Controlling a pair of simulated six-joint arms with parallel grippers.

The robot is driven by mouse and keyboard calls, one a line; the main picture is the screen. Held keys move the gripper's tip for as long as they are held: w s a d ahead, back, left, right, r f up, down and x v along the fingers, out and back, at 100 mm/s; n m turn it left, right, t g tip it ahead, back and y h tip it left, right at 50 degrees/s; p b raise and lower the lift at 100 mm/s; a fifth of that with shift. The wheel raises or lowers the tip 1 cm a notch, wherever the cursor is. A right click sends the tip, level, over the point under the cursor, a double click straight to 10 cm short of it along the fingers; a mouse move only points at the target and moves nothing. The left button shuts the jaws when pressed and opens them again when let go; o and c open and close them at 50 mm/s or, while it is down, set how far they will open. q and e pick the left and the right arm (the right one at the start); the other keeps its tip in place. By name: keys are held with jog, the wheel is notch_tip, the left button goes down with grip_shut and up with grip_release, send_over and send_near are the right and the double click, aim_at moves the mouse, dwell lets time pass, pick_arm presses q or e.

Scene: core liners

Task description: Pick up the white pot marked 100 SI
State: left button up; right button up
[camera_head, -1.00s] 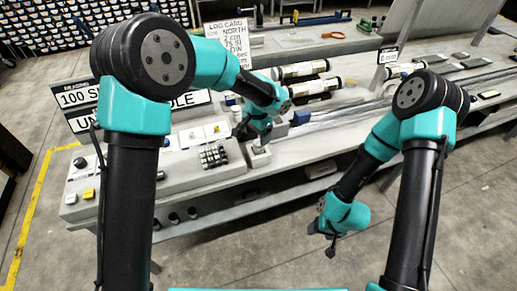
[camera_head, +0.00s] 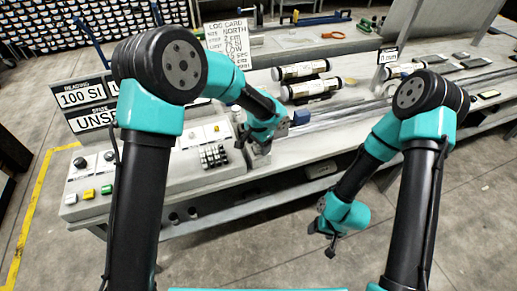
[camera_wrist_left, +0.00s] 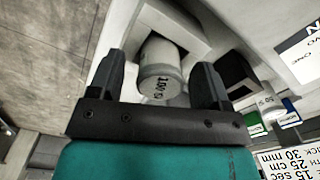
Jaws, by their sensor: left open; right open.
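The white pot marked 100 SI (camera_wrist_left: 160,78) shows in the left wrist view, standing in a square pale holder (camera_wrist_left: 196,38). My left gripper (camera_wrist_left: 160,64) is open, with one dark finger on each side of the pot and visible gaps between them. In the head view my left gripper (camera_head: 247,141) is low over the front of the bench, and the pot there is hidden or too small to make out. My right gripper (camera_head: 322,241) hangs open and empty in front of the bench.
A dark square socket (camera_wrist_left: 236,74) and another white pot (camera_wrist_left: 268,104) lie right of the holder in the wrist view. A grey control box (camera_head: 135,185) is left of my left gripper.

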pick_arm(q)
jog(key=shift+c, duration=0.2)
jog(key=c, duration=1.1)
jog(key=shift+r, duration=0.1)
jog(key=shift+r, duration=1.65)
jog(key=shift+s+r, duration=0.1)
jog(key=shift+s, duration=0.25)
jog(key=s+r, duration=0.1)
jog(key=s, duration=1.4)
jog(key=shift+s+r, duration=0.15)
jog(key=shift+r, duration=0.05)
